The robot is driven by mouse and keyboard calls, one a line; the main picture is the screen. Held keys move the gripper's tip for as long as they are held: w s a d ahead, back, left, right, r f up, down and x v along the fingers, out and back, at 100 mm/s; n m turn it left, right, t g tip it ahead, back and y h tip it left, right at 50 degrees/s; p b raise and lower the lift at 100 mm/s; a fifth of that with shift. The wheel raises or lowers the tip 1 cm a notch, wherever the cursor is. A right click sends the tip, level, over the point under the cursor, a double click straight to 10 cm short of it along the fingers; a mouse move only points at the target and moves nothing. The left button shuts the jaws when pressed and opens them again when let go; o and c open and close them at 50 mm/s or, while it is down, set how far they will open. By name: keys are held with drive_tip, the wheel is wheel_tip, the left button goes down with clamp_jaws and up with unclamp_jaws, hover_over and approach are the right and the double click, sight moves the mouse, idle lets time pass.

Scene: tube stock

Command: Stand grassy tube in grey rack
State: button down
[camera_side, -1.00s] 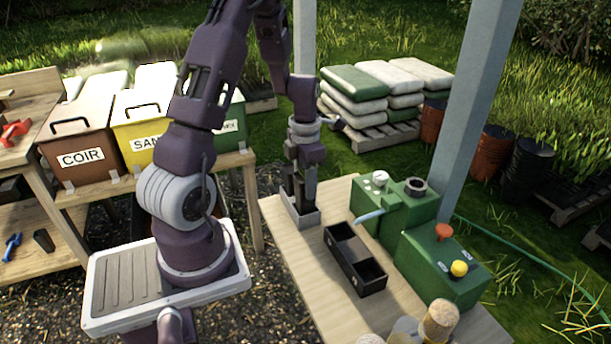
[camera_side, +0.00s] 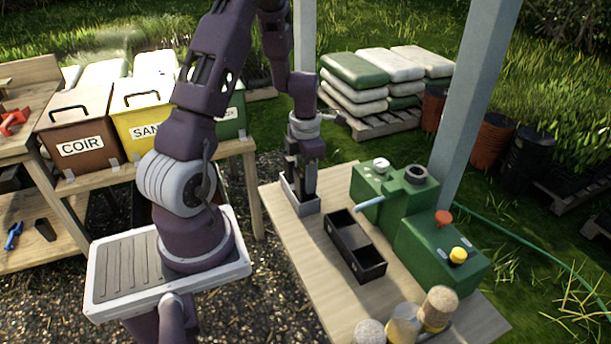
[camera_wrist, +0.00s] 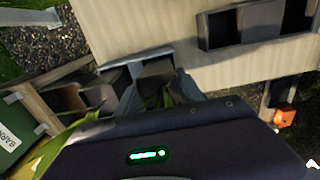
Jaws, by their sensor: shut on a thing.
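My gripper (camera_side: 300,188) is low over the far left corner of the wooden table, at the grey rack (camera_side: 306,211). The grey rack, an open-topped box, also shows in the wrist view (camera_wrist: 146,54). My gripper is shut on the grassy tube (camera_wrist: 168,96), of which a green part shows between the jaws, above or within the rack. The tube's lower end is hidden. In the side view the jaws and rack wall cover the tube. I cannot tell whether it touches the rack's floor.
A dark two-compartment tray (camera_side: 382,268) stands to the right of the rack; it also shows in the wrist view (camera_wrist: 209,40). A green machine (camera_side: 415,225) with a blue lever is behind it. Cork-like stoppers (camera_side: 438,305) stand at the front. Bare tabletop (camera_side: 305,255) lies left of the tray.

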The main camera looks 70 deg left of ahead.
drive_tip(key=shift+f, duration=0.25)
drive_tip(key=c, duration=0.7)
unclamp_jaws()
drive_tip(key=shift+o, duration=0.2)
wheel_tip(320, 180, up, 7)
drive_tip(key=shift+r, duration=0.1)
